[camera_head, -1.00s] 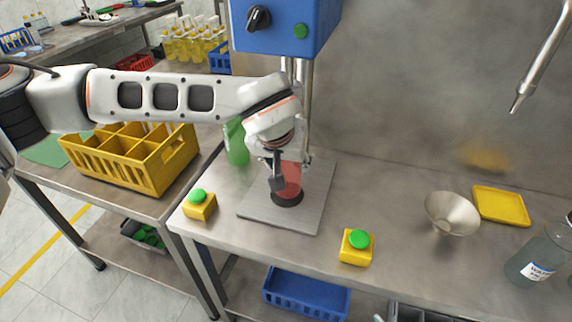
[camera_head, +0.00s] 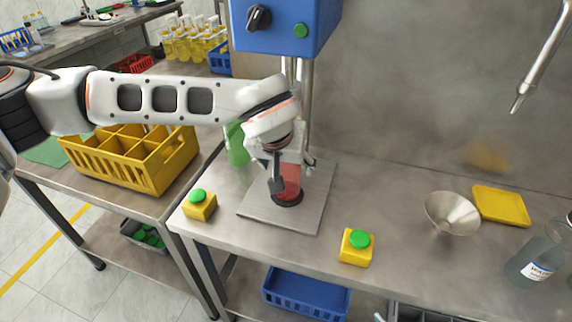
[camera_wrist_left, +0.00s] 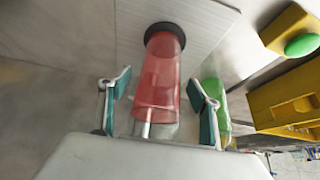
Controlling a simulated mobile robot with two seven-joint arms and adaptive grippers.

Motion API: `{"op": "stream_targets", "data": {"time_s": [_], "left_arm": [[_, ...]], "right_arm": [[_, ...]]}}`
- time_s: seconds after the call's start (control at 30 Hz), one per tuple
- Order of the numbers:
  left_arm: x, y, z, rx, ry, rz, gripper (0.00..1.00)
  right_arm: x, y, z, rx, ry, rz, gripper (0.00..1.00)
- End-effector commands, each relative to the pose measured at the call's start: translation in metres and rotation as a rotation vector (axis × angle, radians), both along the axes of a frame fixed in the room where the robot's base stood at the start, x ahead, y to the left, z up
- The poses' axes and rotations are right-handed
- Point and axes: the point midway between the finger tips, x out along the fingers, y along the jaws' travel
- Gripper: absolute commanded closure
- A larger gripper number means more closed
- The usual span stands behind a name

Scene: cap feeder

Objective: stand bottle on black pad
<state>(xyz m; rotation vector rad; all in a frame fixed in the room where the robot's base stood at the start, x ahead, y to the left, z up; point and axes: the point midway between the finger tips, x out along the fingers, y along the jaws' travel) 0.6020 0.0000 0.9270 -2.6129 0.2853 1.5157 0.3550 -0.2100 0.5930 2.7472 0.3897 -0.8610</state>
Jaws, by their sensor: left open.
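A translucent red bottle (camera_head: 290,184) stands upright on the round black pad (camera_head: 287,200), which lies on the grey metal plate. In the left wrist view the bottle (camera_wrist_left: 160,75) stands with its base within the black pad (camera_wrist_left: 165,29). My left gripper (camera_head: 294,168) is open around the bottle's upper part. In the left wrist view its fingers (camera_wrist_left: 161,92) are on either side of the bottle, with gaps showing. The gripper hides the bottle's top in the head view.
The metal plate (camera_head: 255,211) sits under a blue press head (camera_head: 283,25) on posts. A green bottle (camera_head: 237,145) stands behind to the left. Yellow button boxes (camera_head: 199,207) (camera_head: 356,248) flank the front. A funnel (camera_head: 452,214) and yellow tray (camera_head: 500,206) are at right.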

Motion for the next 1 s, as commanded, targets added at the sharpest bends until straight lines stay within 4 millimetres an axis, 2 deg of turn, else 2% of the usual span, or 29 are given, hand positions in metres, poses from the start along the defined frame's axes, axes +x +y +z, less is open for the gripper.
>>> {"op": "stream_targets", "data": {"time_s": [0.3,0.5,0.7,1.0], "left_arm": [[-0.028,0.006,0.056,-0.001,-0.008,-0.002,0.37],[-0.045,0.011,0.086,0.0,-0.006,0.0,0.37],[-0.055,0.012,0.1,-0.001,-0.003,0.0,0.37],[-0.056,0.013,0.102,0.0,-0.002,0.0,0.37]], "right_arm": [[0.001,0.002,0.008,0.008,-0.004,-0.001,0.6],[0.002,0.003,0.01,0.012,-0.006,-0.001,0.6],[0.002,0.003,0.011,0.014,-0.005,-0.002,0.6],[0.001,0.003,0.01,0.014,-0.004,-0.001,0.6]]}}
